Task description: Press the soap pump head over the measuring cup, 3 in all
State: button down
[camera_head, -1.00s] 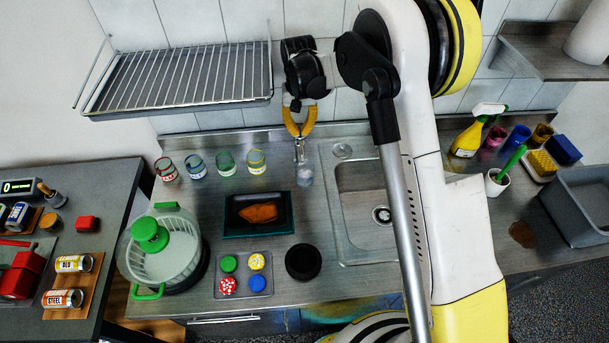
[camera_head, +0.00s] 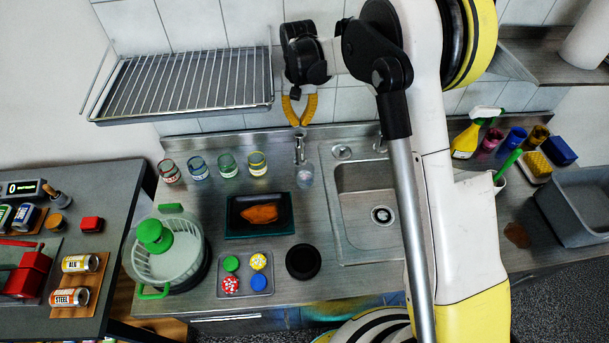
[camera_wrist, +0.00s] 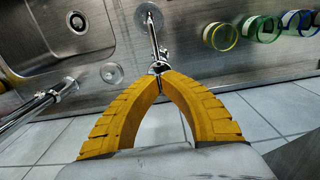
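The chrome soap pump (camera_head: 299,148) stands at the back of the counter, left of the sink; its spout points toward the front. In the wrist view the pump (camera_wrist: 154,42) shows just beyond my fingertips. A small clear cup (camera_head: 305,177), seemingly the measuring cup, sits under the spout; in the wrist view the cup (camera_wrist: 149,14) is partly covered by the spout. I cannot tell what it holds. My gripper (camera_head: 299,124) points down above the pump head, apparently just clear of it. Its yellow fingers (camera_wrist: 161,70) meet at the tips with nothing held between them.
Several coloured glasses (camera_head: 228,166) stand left of the pump. A wire rack (camera_head: 185,80) hangs at the upper left. The sink (camera_head: 372,205) and a chrome faucet (camera_wrist: 42,103) are on the pump's other side. A dark tray (camera_head: 232,230) lies in front.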

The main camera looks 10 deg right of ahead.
aim_at(300, 132)
jog(key=shift+f, duration=0.15)
dwell(0.4)
jog(key=shift+f+b, duration=2)
jog(key=shift+f, duration=0.5)
jog(key=shift+r, duration=0.15)
jog(key=shift+r+p, duration=1.35)
jog(key=shift+r, duration=1.15)
jog(key=shift+f, duration=0.2)
